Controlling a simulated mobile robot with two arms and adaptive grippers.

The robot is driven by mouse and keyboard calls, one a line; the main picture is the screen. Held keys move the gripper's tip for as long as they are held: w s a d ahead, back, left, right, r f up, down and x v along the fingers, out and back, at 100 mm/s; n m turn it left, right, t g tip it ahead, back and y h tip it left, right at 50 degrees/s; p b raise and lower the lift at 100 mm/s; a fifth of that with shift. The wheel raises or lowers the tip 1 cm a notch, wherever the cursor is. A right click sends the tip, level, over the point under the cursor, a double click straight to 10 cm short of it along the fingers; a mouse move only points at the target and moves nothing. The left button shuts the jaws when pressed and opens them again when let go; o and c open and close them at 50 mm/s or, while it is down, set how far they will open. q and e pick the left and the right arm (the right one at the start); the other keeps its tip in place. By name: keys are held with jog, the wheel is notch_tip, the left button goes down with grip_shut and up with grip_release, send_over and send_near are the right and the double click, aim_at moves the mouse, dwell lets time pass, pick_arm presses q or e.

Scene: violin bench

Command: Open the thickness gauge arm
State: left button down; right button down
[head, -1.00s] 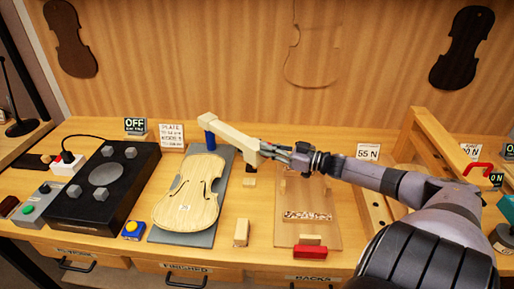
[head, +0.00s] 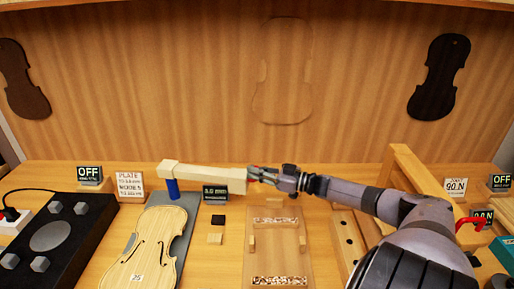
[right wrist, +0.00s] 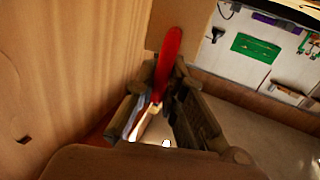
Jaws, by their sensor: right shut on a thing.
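The thickness gauge arm (head: 210,177) is a pale wooden beam in the head view. Its left end is over a blue post (head: 173,188), and it runs almost level to the right, clear of the violin plate. My right gripper (head: 253,174) is at its right end, shut on a red handle. In the right wrist view the red handle (right wrist: 168,55) stands between the fingers of the gripper (right wrist: 160,108). A violin plate (head: 150,250) lies on a grey board (head: 187,230) in front of the post. My left gripper is not in view.
A small display (head: 215,191) reading about 5.0 mm stands behind the beam. A black box with grey blocks (head: 50,236) is at left. A clear panel (head: 275,245) and a wooden frame (head: 412,172) are to the right. The wooden back wall (head: 210,80) rises behind.

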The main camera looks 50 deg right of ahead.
jog(key=shift+f, duration=0.1)
jog(key=c, duration=1.7)
grip_release()
jog(key=shift+o, duration=0.2)
jog(key=v, duration=1.2)
jog(key=shift+s, duration=0.1)
